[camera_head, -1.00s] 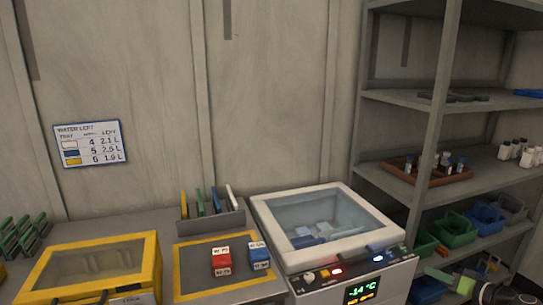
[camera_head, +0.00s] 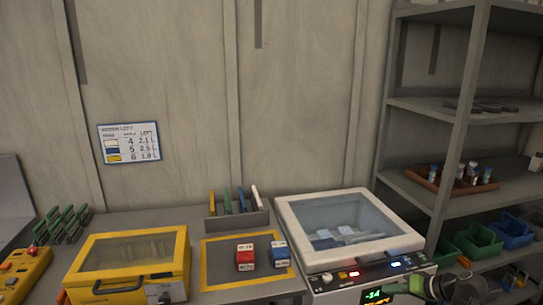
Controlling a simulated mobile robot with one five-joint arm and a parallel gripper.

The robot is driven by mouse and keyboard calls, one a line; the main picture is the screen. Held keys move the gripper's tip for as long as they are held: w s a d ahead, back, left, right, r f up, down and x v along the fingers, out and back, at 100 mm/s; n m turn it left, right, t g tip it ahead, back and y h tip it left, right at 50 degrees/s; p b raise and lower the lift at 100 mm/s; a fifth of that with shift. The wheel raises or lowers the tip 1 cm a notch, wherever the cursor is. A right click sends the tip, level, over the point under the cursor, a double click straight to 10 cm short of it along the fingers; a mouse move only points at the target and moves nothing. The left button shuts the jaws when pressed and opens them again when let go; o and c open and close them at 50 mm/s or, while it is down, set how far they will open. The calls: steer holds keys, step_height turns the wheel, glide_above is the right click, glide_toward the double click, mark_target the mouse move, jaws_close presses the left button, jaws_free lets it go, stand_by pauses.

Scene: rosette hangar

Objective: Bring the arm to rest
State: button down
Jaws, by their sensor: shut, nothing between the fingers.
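My gripper (camera_head: 408,287) shows at the bottom right edge of the view, with a pale green part at its tip and a dark wrist behind it. It is shut and holds nothing that I can see. It is in front of the right end of the white chest freezer (camera_head: 296,215). I cannot tell whether it touches the freezer. Most of my arm is outside the picture.
Shelving (camera_head: 462,125) with bins stands at right.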

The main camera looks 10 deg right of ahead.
steer(key=w+a+n+g+h+p, duration=0.1)
steer(key=a+g+h+p, duration=0.1)
steer(key=a, duration=1.4)
steer(key=w+a+f+n+g+h+p, duration=0.1)
steer(key=a+g+p, duration=0.4)
steer(key=a, duration=1.2)
steer(key=shift+w+a+n+g+h, duration=0.25)
steer(key=shift+w+n+g+h, duration=0.15)
steer(key=shift+n+g+h, duration=0.5)
